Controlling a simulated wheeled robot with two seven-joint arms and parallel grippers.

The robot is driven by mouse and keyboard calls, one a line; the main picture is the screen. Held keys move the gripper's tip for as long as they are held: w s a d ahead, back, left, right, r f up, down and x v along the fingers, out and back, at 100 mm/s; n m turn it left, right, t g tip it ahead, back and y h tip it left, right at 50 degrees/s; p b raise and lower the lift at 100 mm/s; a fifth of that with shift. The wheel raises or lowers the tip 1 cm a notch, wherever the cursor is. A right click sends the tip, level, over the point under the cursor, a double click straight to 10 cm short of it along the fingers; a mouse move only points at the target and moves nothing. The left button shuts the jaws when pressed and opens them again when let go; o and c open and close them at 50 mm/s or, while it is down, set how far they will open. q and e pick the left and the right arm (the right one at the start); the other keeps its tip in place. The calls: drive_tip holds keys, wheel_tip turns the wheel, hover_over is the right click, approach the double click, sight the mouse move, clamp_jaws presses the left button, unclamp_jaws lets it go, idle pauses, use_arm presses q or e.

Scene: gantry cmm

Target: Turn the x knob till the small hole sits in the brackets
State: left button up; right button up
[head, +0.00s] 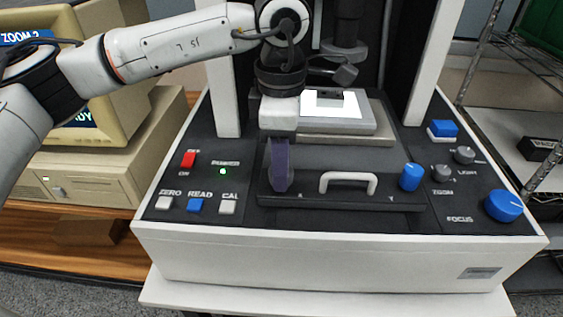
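My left gripper (279,166) points down over the left end of the stage's dark front bar (340,201). Its dark purple finger is seen nearly edge-on, so the gap between the fingers does not show. Any knob behind or between the fingers is hidden. A blue knob (410,177) stands on the right part of the stage, apart from the gripper. The white lit plate (331,104) lies on the stage under the lens (344,49). The monitor (100,118) is mostly covered by my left arm, so the hole and the brackets cannot be seen. My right gripper is not in view.
A white handle (348,182) sits between gripper and blue knob. A red switch (188,159) and several buttons are at left. A large blue focus knob (503,205) and grey knobs are at right. White gantry columns (422,65) flank the stage.

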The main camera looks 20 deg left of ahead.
use_arm(q)
drive_tip(key=c, duration=0.3)
drive_tip(key=shift+n+b, duration=0.3)
drive_tip(key=shift+n, duration=0.1)
drive_tip(key=shift+c, duration=0.2)
drive_tip(key=shift+n, duration=0.4)
drive_tip(key=o, duration=1.1)
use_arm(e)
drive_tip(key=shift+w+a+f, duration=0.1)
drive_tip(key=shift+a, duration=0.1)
use_arm(q)
drive_tip(key=shift+r, duration=0.1)
